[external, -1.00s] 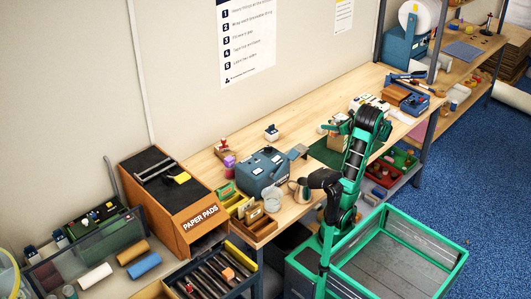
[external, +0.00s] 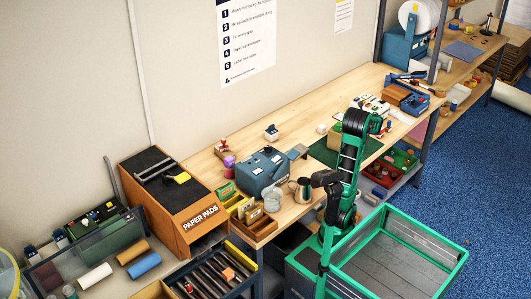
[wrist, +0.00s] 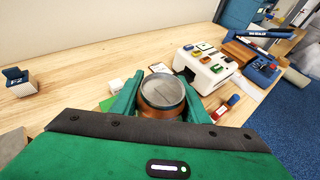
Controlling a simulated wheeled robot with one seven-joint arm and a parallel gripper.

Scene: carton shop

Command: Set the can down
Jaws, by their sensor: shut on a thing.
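The can (wrist: 163,110) shows in the wrist view as a coppery cylinder with a round grey top facing the camera. My gripper (wrist: 160,98) is shut on it, with one green finger on each side. The can's lower part is hidden, and I cannot tell whether it touches the table. In the external view the arm (external: 350,160) reaches over the wooden workbench (external: 300,133); the can and fingertips cannot be made out there.
A white button box (wrist: 205,65) stands just beyond the can to the right, with a blue sealer (wrist: 262,70) farther right. A green mat (external: 325,152) lies on the bench. Bare wood lies back left.

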